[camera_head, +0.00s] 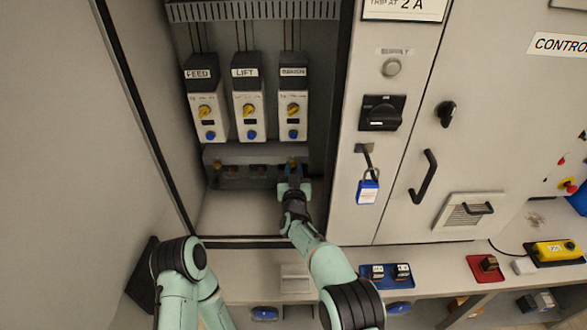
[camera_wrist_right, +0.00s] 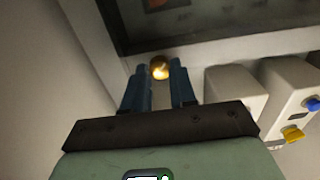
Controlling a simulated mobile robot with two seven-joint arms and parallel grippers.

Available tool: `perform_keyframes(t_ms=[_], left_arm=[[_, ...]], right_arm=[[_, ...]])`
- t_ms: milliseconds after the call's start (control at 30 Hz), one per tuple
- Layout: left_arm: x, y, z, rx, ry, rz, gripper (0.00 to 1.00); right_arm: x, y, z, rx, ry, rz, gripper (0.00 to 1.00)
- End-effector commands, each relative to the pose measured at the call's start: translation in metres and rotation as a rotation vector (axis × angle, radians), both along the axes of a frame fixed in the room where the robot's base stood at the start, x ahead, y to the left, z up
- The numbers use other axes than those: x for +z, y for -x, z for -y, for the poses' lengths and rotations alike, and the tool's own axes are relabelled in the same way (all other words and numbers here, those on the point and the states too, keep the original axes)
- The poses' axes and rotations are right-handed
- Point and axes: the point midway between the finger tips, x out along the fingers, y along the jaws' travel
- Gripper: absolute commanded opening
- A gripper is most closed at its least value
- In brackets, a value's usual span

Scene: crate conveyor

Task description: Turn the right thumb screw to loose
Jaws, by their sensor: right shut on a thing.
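The right thumb screw (camera_wrist_right: 160,69) is a small brass knob, seen between the two dark blue fingers of my right gripper (camera_wrist_right: 160,70) in the right wrist view. My right gripper (camera_head: 293,173) is shut on it, at the right end of the grey strip (camera_head: 257,153) low in the cabinet in the head view. There the fingers mostly hide the screw. How far the screw is turned cannot be told. A brass left thumb screw (camera_head: 217,165) shows at the strip's left end. My left arm shows at the bottom left, but its gripper is not in view.
Three modules labelled FEED (camera_head: 206,118), LIFT (camera_head: 248,118) and BRUSH (camera_head: 292,118) stand above the strip. A blue padlock (camera_head: 368,191) hangs on the panel to the right. The cabinet floor in front of the strip is bare left of my right arm.

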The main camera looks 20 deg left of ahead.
Motion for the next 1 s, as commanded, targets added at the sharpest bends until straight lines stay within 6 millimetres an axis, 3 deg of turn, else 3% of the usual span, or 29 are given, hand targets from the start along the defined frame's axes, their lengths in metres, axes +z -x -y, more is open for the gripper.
perform_keyframes(t_ms=[500,1000], left_arm=[[0.014,-0.010,0.000,0.000,0.001,0.011,0.43],[0.019,-0.014,0.000,0.000,0.000,0.016,0.43]], right_arm=[[0.001,0.000,-0.001,0.000,0.446,0.129,0.00],[0.000,0.000,0.000,0.000,0.656,0.189,0.00]])
